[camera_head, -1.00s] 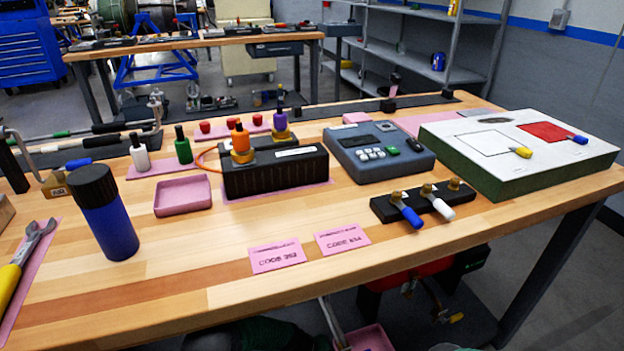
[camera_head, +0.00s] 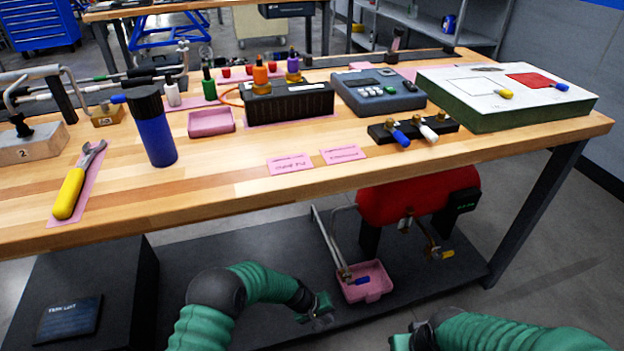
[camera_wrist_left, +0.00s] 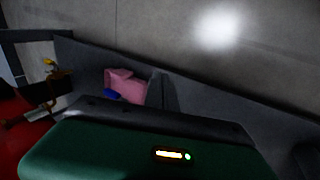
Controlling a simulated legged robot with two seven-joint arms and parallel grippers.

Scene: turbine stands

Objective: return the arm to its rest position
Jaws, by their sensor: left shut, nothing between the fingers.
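My left arm, in green sleeving, comes in low from the left in the head view, below and in front of the workbench (camera_head: 230,200). My left gripper (camera_head: 318,312) is shut and empty, beside the pink bin on the lower shelf and apart from the bench top. My right arm comes in at the lower right. Its gripper (camera_head: 415,338) is partly cut off by the bottom edge, so its fingers cannot be made out. The left wrist view shows a dark green casing in the foreground and no clear fingertips.
The pink bin (camera_head: 364,282) with a blue item stands on the lower shelf (camera_head: 230,255), under a red tank (camera_head: 420,200) with pipes. It also shows in the wrist view (camera_wrist_left: 126,86). A blue bottle (camera_head: 155,135) and yellow-handled wrench (camera_head: 72,190) are near the bench's front edge.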

